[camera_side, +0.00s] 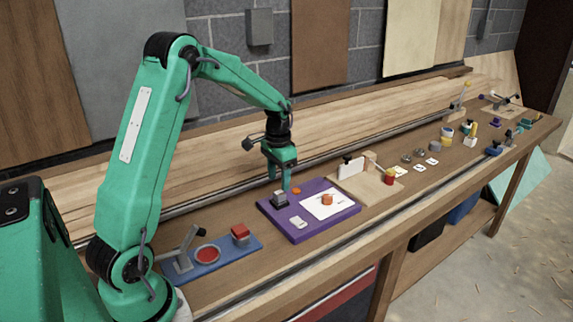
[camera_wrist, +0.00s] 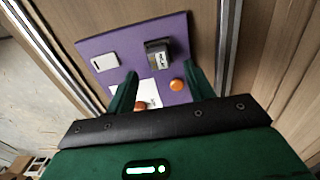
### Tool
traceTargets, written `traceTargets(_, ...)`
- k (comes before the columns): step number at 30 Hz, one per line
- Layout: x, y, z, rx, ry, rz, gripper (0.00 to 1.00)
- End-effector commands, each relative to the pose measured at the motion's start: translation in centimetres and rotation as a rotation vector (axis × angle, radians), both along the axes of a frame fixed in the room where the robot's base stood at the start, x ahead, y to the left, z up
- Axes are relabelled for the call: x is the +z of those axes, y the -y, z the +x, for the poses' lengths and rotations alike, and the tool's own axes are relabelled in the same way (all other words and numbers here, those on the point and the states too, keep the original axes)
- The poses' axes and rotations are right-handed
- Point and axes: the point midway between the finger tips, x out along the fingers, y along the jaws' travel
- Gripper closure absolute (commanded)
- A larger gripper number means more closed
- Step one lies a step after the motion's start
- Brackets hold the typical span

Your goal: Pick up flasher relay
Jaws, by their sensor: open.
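A small dark grey box with a pale label, which looks like the flasher relay (camera_side: 280,199), stands on the purple board (camera_side: 297,237). My gripper (camera_side: 279,178) is open and empty, pointing down above the board, close over the relay in the side view. In the wrist view my gripper (camera_wrist: 162,74) has one finger on each side of the gap. The exact height above the relay is hard to tell.
An orange round piece (camera_wrist: 177,85) lies beside the relay. A white card (camera_side: 339,208) bears an orange block (camera_side: 327,199). A small white plate (camera_wrist: 105,62) lies on the board. A blue base (camera_side: 221,262) is left; a wooden base (camera_side: 370,190) with a white block is right.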

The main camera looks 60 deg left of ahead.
Motion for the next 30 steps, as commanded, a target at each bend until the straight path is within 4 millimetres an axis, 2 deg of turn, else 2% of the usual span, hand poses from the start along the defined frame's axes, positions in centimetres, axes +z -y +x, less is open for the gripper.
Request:
traceTargets(13,-4.5,0.2,0.0,0.0,-0.002,-0.001,0.47)
traceTargets(30,-4.8,0.2,0.1,0.0,0.0,0.0,0.47)
